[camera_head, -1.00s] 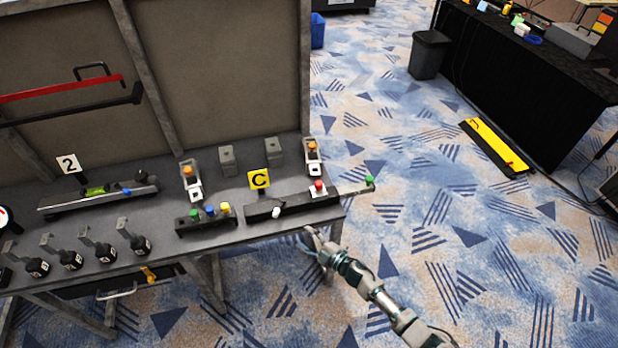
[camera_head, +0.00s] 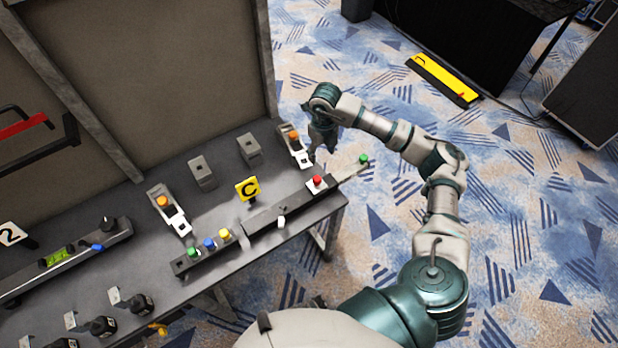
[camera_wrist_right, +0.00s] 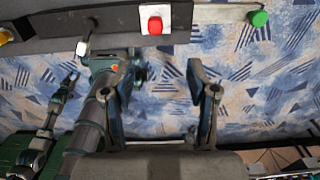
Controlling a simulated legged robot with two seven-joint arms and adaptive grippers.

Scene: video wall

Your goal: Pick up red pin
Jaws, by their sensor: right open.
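The red pin (camera_head: 317,181) has a round red head and stands on a white square plate at the right end of a dark bar on the bench. It also shows at the top of the right wrist view (camera_wrist_right: 155,25). My right gripper (camera_head: 322,148) points down beyond the pin, near the bench's right end, apart from it. In the wrist view its two fingers (camera_wrist_right: 163,92) are spread with only carpet visible between them. A jointed limb with a small claw-like end (camera_wrist_right: 69,84), perhaps my left gripper, shows at the left there; its jaws are unclear.
A green knob (camera_head: 364,159) sticks out past the bench's right edge on a light strip. A rack (camera_head: 187,264) holds green, blue and yellow pins. Orange-topped fixtures (camera_head: 294,137) line the back. Carpet lies open right of the bench.

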